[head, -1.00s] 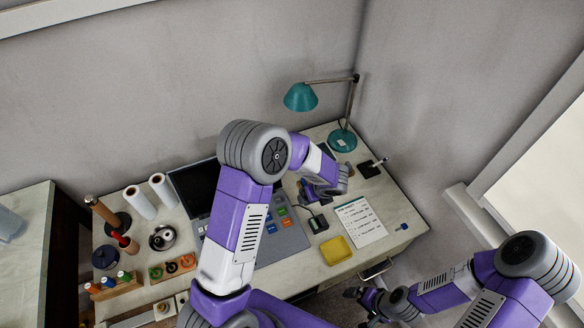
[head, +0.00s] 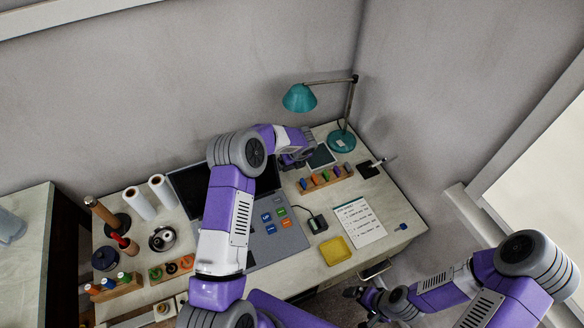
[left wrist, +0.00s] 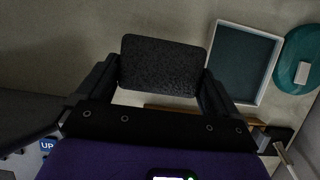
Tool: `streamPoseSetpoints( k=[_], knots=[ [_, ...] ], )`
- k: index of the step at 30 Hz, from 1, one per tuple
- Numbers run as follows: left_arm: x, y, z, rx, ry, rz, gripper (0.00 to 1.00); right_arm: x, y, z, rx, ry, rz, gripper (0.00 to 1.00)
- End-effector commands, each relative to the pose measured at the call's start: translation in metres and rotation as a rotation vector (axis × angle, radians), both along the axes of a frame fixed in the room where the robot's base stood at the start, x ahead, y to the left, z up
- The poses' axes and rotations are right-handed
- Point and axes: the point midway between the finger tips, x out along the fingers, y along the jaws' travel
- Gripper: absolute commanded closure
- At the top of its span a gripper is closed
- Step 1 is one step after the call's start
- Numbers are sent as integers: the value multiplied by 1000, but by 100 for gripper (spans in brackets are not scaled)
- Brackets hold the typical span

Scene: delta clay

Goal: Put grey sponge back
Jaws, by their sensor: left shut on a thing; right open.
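The grey sponge (left wrist: 163,65) is a dark, rough block in the left wrist view. It is held between the two fingers of my left gripper (head: 299,158), which is shut on it. In the head view this gripper is over the back of the desk, and I cannot make the sponge out there. A dark green panel with a pale rim (head: 321,157) lies just right of the gripper; it also shows beside the sponge in the left wrist view (left wrist: 244,62). My right gripper (head: 356,294) is open, low by the desk's front edge.
A wooden rack with several coloured pieces (head: 326,179) stands in front of the panel. The teal lamp (head: 342,141) is at the back right. The grey console (head: 271,235) lies under my left arm.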

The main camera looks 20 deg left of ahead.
Motion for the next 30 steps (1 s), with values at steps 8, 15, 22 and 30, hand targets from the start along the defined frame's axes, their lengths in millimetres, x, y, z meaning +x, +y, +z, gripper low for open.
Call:
streamPoseSetpoints(
  k=[8,15,22,30],
  knots=[
    [1,3,-37,-1,1,2,34,0,0,-8,0,0,0,0],
    [2,3,-37,0,0,0,34,0,0,-7,0,0,0,0],
    [2,3,-41,0,0,0,0,0,0,-10,0,0,0,0],
    [2,3,-37,0,0,1,0,0,0,-7,0,0,0,0]
  ],
)
